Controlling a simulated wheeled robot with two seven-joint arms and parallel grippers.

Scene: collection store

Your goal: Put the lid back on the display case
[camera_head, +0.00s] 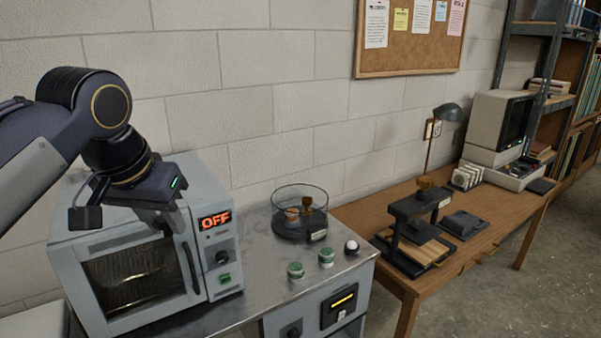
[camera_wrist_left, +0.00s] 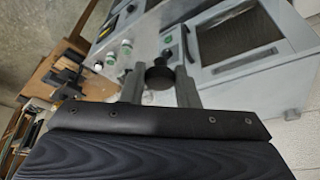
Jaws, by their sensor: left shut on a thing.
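The display case (camera_head: 290,231) stands on the steel counter: a round dark base with a clear glass wall. Inside it are a small orange-brown object and a dark block. My left gripper (camera_head: 168,222) is up in front of the oven, left of the case and apart from it. In the left wrist view its two fingers (camera_wrist_left: 160,82) are closed on a round black knob (camera_wrist_left: 159,76), which I take as the knob of the lid. The rest of the lid cannot be made out. My right gripper is not in view.
A grey oven (camera_head: 140,280) reading OFF stands left of the case. Two green-banded jars (camera_head: 296,271) and a white ball-shaped thing (camera_head: 352,247) are in front of it. A wooden desk (camera_head: 500,225) with a press (camera_head: 415,230) is at the right.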

